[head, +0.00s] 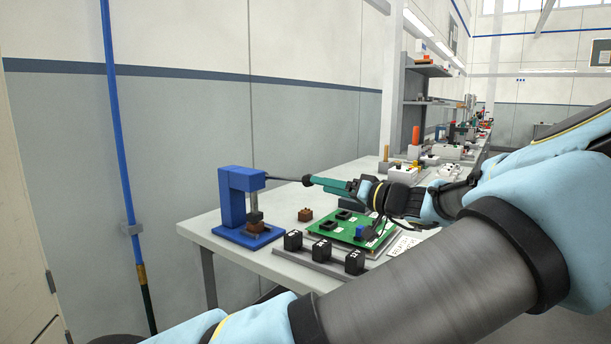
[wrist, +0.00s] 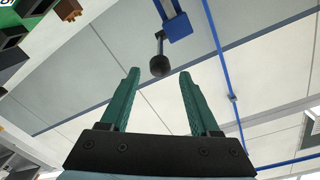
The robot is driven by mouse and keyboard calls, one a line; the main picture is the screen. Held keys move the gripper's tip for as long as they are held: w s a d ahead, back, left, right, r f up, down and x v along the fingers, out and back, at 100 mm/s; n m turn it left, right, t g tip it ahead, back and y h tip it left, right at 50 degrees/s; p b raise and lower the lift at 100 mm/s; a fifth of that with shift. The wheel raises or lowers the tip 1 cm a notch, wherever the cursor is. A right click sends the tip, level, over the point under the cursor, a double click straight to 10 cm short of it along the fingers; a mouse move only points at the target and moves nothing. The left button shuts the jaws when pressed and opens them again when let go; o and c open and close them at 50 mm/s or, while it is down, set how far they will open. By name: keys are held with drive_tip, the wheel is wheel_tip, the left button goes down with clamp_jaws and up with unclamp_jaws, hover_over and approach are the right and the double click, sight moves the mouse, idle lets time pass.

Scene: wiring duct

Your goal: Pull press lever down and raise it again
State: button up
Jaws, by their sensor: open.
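The blue press (head: 232,200) stands at the left end of the bench. Its lever (head: 284,179) sticks out to the right, nearly level, and ends in a black ball knob (head: 307,181). My gripper (head: 316,182) has teal fingers and reaches in from the right, with its tips close to the knob. In the wrist view the fingers of my gripper (wrist: 158,76) are open, and the knob (wrist: 160,66) shows between the tips, around or just beyond them. Contact cannot be told. A brown piece (head: 254,219) sits under the press ram.
A green circuit board (head: 345,233) lies right of the press, below my gripper. A brown block (head: 305,214) is beside it. Several black labelled blocks stand along the front, one at the left (head: 293,240). A blue pipe (head: 118,130) runs up the wall.

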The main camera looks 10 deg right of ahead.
sight(301, 180)
drive_tip(key=p+x, duration=0.1)
drive_tip(key=x, duration=0.7)
drive_tip(key=shift+w+a, duration=0.2)
drive_tip(key=shift+c, duration=0.4)
clamp_jaws()
idle(0.7)
